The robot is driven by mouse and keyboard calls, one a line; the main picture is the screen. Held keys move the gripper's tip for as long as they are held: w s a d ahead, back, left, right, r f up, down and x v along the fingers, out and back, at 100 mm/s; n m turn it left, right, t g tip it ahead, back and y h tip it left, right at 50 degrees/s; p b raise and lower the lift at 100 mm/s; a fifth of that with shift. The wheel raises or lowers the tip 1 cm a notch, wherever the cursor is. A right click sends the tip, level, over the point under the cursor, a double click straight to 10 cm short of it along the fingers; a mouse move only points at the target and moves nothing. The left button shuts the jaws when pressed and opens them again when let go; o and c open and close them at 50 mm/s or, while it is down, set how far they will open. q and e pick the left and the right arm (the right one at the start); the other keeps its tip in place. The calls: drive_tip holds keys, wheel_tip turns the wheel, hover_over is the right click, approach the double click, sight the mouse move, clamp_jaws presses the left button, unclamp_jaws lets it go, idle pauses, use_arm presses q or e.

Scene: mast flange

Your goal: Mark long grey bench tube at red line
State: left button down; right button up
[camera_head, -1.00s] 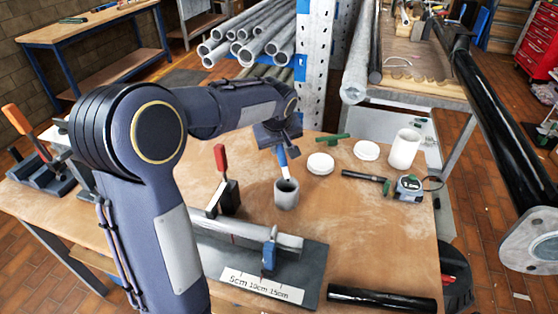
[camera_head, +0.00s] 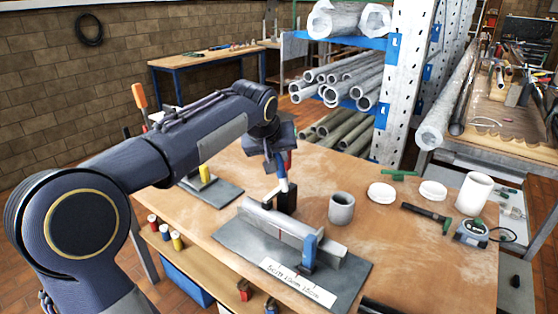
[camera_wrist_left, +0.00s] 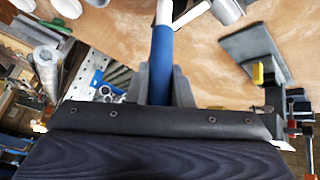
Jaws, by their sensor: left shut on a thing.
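My left gripper (camera_head: 279,158) is shut on a blue marker (camera_wrist_left: 161,60) with a white lower end, seen in the left wrist view pointing away from the fingers. In the head view the marker (camera_head: 281,172) hangs tip down, close to the back side of the grey tube (camera_head: 288,226). I cannot tell whether its tip touches anything. The tube lies in a fixture on a dark plate (camera_head: 232,240) with a centimetre scale (camera_head: 298,283). A small red line (camera_head: 279,236) shows faintly near its middle. A blue clamp (camera_head: 309,252) sits at its right part. My right gripper is out of view.
A grey cup (camera_head: 341,209) stands right of the tube. White lids (camera_head: 381,192), a white jar (camera_head: 473,193), a black torch-like tool (camera_head: 426,212) and a tape measure (camera_head: 471,231) are further right. A yellow-topped clamp plate (camera_head: 213,188) lies left.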

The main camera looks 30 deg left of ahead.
use_arm(q)
drive_tip(key=shift+f+b, duration=2.25)
drive_tip(key=shift+f, duration=0.5)
drive_tip(key=shift+f+b, duration=0.65)
drive_tip(key=shift+f, duration=0.35)
drive_tip(key=shift+r, duration=0.1)
wheel_tip(320, 180, up, 7)
drive_tip(key=p, duration=0.6)
